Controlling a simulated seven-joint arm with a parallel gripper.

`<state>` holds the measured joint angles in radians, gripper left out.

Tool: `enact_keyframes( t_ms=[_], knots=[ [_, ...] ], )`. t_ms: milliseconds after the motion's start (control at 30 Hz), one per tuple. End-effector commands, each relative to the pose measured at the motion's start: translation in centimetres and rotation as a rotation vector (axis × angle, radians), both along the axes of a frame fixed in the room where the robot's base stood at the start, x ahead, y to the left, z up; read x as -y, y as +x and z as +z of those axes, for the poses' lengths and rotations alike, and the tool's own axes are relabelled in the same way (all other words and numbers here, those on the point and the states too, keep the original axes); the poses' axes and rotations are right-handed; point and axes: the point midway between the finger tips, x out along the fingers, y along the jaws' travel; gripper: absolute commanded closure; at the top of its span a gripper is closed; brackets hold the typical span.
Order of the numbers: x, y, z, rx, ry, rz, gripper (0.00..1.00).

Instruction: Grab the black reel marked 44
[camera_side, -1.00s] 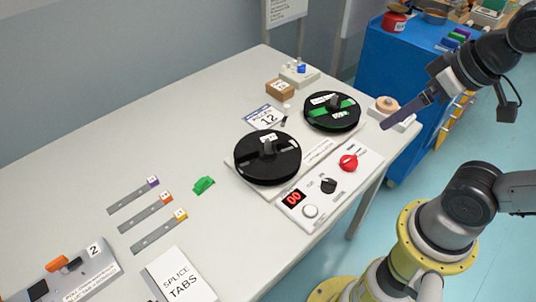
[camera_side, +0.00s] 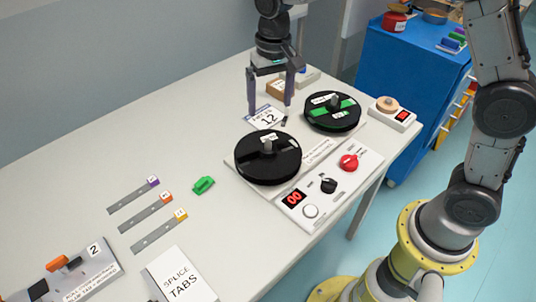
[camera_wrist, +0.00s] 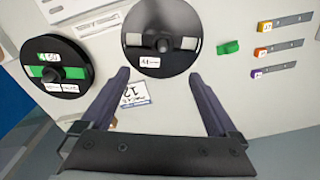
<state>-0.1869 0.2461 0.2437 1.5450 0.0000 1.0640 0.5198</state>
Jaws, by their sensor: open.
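The all-black reel (camera_side: 267,165) sits on the light base of the rewind station, with a centre knob and a small white label too small to read surely. In the wrist view the black reel (camera_wrist: 150,62) lies just beyond my fingertips. A second black reel with a green band (camera_side: 345,108) sits to its right, and at left in the wrist view (camera_wrist: 62,88). My gripper (camera_side: 270,107) is open and empty, fingers pointing down, above the table behind the all-black reel, near the "12" card (camera_side: 266,118). It also shows in the wrist view (camera_wrist: 160,75), apart from both reels.
A control panel (camera_side: 318,206) with a red knob and a "00" display lies in front of the reels. A green clip (camera_side: 203,186), several splice strips and a splice tabs box (camera_side: 180,277) lie left. A small brown box (camera_side: 276,90) stands behind the gripper. The back-left table is clear.

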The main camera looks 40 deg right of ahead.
Motion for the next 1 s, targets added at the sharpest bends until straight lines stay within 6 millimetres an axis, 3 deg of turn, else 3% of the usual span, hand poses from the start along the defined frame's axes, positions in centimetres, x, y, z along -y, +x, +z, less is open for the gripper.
enact_keyframes(
  t_ms=[500, 833, 1000],
  knots=[
    [-0.6, -0.3, -8.4, -0.047, -0.010, 0.017, 0.05],
    [-0.7, -0.3, -11.1, -0.044, -0.009, 0.017, 0.05],
    [-0.8, -0.3, -13.6, -0.046, -0.009, 0.017, 0.05]
  ],
)
